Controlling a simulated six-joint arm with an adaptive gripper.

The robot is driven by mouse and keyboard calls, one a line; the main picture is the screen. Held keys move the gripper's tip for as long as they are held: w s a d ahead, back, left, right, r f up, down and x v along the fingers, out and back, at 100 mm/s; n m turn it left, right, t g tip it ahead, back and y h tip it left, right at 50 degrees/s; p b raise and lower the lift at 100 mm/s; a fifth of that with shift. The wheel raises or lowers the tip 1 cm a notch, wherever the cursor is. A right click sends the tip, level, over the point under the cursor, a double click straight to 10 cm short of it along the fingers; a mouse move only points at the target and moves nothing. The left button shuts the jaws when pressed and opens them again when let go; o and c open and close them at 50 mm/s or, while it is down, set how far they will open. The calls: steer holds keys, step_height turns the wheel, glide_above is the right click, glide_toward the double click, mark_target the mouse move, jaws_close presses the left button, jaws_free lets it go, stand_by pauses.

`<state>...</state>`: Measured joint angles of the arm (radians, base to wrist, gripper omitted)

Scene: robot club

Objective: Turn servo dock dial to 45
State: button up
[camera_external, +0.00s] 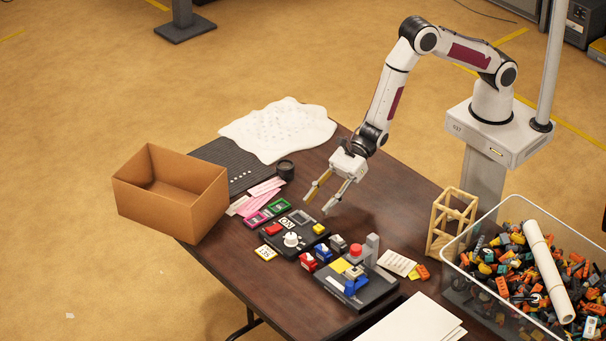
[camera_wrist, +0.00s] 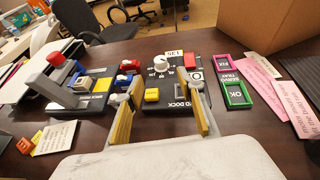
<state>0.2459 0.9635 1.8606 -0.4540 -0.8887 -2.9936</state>
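The servo dock (camera_external: 308,247) is a black panel on the table with a white dial (camera_external: 291,239), a red block and a yellow block. In the wrist view, the dock (camera_wrist: 170,106) lies ahead, with the dial (camera_wrist: 160,66) standing upright beyond the yellow block. Small number marks ring the dial, but its exact setting is too small to read. A tag reading 135 (camera_wrist: 173,54) shows behind it. My gripper (camera_external: 318,206) is open and empty above the table, behind the dock and apart from the dial. Its spread fingers also show in the wrist view (camera_wrist: 164,90).
A second black dock (camera_external: 345,291) with a grey post and blue, yellow and red parts stands beside it. Pink and green frames and pink slips lie on the other side. A cardboard box (camera_external: 165,205), wooden frame (camera_external: 437,240) and brick-filled bin (camera_external: 462,262) stand around.

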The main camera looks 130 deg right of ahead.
steer(key=shift+r, duration=0.1)
steer(key=w+r+m, duration=0.2)
steer(key=m, duration=1.6)
steer(key=w+r+m, duration=0.2)
steer(key=r+m, duration=0.1)
steer(key=m, duration=1.5)
steer(key=f, duration=0.7)
steer(key=shift+s+a, duration=0.1)
steer(key=shift+a, duration=0.1)
stand_by(0.4)
